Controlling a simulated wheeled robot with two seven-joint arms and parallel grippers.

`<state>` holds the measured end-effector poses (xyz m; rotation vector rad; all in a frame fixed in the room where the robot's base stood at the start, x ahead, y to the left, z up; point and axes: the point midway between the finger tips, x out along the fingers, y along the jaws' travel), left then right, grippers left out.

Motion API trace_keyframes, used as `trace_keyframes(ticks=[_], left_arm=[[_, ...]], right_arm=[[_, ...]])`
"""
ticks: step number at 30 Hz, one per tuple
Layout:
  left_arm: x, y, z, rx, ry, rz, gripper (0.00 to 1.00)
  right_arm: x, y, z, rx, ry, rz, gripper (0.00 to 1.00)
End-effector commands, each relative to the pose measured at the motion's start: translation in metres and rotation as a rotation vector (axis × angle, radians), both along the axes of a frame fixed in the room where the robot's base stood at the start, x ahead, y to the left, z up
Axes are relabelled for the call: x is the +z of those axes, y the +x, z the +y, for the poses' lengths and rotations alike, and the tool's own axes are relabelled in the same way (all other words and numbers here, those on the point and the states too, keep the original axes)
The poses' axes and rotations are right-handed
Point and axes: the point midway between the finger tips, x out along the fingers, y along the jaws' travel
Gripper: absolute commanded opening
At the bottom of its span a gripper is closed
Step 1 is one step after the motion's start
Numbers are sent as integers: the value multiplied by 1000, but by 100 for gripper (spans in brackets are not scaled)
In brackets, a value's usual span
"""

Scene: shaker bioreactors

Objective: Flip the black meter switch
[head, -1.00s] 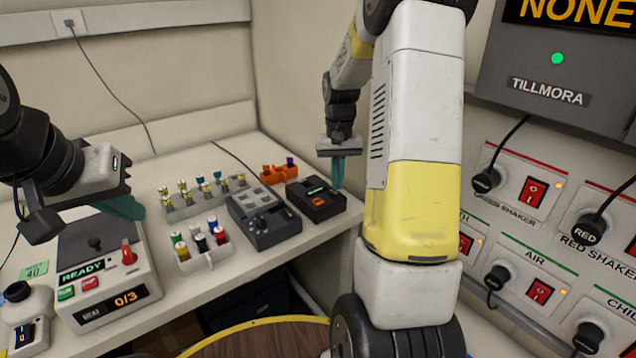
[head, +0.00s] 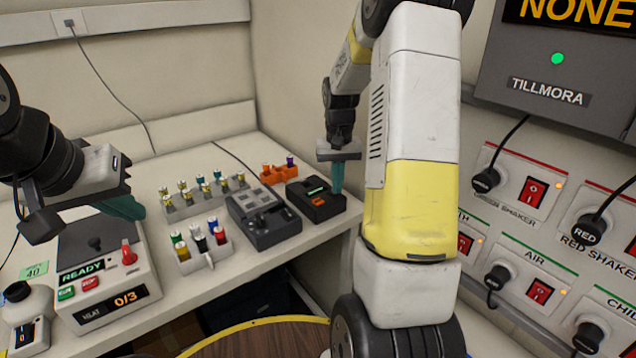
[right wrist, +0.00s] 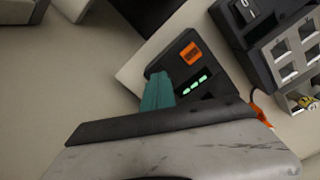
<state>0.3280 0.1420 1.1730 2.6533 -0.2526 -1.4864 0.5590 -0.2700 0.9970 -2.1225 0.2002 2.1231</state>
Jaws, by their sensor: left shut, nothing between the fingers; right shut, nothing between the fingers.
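The black meter (head: 330,211) is a small box near the right edge of the bench, with a lit green display and an orange switch (head: 318,202) on top. In the right wrist view the meter (right wrist: 212,66) shows its orange switch (right wrist: 190,53) and green display. My right gripper (head: 338,190) is shut and empty, its teal fingers pointing down at the meter's right side. In the right wrist view its fingers (right wrist: 158,88) overlap the meter's edge beside the switch; I cannot tell if they touch. My left gripper (head: 128,207) is shut and empty, above the bench at left.
A grey device (head: 265,219) stands just left of the meter, and an orange holder (head: 282,174) sits behind it. Racks of coloured vials (head: 202,243) stand farther left. A control box (head: 105,285) is below my left gripper. A wall of switch panels (head: 520,245) is at right.

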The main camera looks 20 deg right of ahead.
Motion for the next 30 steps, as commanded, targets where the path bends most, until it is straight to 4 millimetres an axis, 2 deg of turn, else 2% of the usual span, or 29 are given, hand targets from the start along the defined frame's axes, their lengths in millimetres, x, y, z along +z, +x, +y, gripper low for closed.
trace_keyframes(ticks=[17,30], left_arm=[[0,0,0,0,0,0,0],[0,0,0,0,0,0,0]], right_arm=[[-7,0,0,0,0,0,0],[27,0,0,0,0,-2,0]])
